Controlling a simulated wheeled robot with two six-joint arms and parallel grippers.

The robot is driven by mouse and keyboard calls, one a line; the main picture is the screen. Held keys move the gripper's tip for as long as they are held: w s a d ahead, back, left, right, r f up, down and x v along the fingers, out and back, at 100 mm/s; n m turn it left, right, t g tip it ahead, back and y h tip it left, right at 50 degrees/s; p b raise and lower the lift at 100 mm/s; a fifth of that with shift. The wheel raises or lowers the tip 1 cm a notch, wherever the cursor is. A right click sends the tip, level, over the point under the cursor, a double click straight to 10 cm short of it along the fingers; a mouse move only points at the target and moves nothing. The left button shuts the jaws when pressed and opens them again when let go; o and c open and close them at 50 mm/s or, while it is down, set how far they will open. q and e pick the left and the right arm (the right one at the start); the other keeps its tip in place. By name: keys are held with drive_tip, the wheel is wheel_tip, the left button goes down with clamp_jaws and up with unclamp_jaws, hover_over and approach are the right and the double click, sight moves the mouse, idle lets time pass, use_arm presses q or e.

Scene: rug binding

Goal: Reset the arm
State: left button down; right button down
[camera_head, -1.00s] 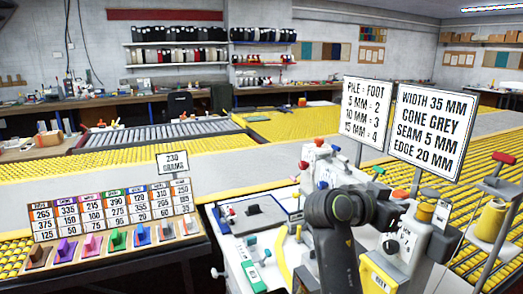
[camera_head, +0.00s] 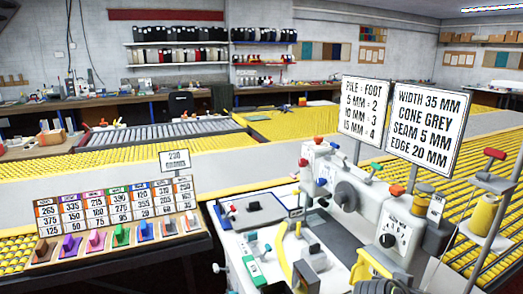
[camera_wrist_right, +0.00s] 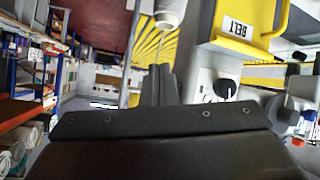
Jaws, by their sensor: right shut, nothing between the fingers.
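My right gripper (camera_wrist_right: 159,84) shows in the right wrist view, its two dark fingers together with nothing between them. It hangs clear beside the white binding machine, with a yellow part labelled BELT (camera_wrist_right: 236,28) at the upper right and a dark dial (camera_wrist_right: 226,88) to its right. My left gripper is in neither view.
A sloped board (camera_head: 120,210) with number cards and coloured handles stands at the left. Two signs (camera_head: 428,125) rise behind the machine. A yellow cone (camera_head: 487,215) sits on a stand at the right. Shelving (camera_wrist_right: 20,80) shows at the wrist view's left.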

drive_tip(key=s+a+f+n+g+y, duration=0.1)
drive_tip(key=s+f+n+y, duration=0.15)
drive_tip(key=s+f, duration=0.55)
drive_tip(key=s+a+f+n+g+y, duration=0.1)
drive_tip(key=s+f+n+y, duration=0.15)
drive_tip(key=s, duration=0.95)
drive_tip(key=s+a+f+n+g+y, duration=0.1)
drive_tip(key=s+f+n+y, duration=0.15)
drive_tip(key=s+f, duration=0.5)
wheel_tip(320, 180, down, 25)
drive_tip(key=s+d+g, duration=0.1)
drive_tip(key=s+d, duration=0.1)
drive_tip(key=s+a+f+g+y, duration=0.1)
drive_tip(key=s+f, duration=1.3)
drive_tip(key=shift+s+a+f, duration=0.2)
drive_tip(key=shift+s+a, duration=0.05)
drive_tip(key=shift+s, duration=0.05)
